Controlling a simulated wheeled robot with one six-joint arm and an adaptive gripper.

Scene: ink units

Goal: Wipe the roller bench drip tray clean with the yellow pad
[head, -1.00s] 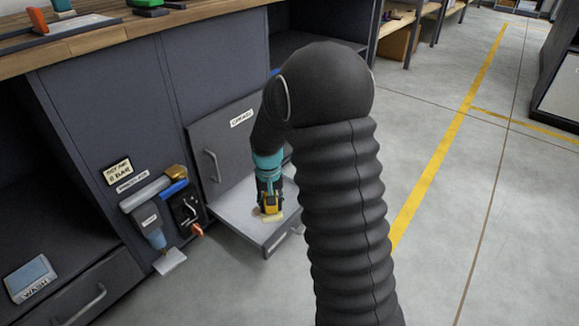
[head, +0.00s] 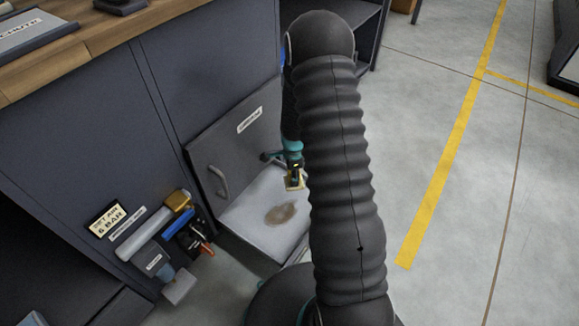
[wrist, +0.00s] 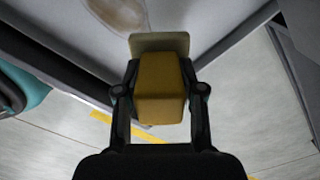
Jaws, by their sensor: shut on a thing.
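The drip tray (head: 245,222) is a pale, flat tray low in front of a grey panel in the bench side. A brown stain (head: 281,213) lies on it; it also shows at the top of the wrist view (wrist: 120,14). My gripper (head: 294,176) is shut on the yellow pad (wrist: 160,92), a yellow block with a pale tan face (wrist: 160,41). The pad is over the tray's far right part, behind the stain in the head view. I cannot tell whether it touches the tray. My arm hides the tray's right edge.
A grey panel (head: 235,140) with a handle stands behind the tray. A holder with a blue-handled tool (head: 180,222) is mounted left of the tray. A wooden bench top (head: 90,50) is above. Open concrete floor (head: 440,150) lies to the right.

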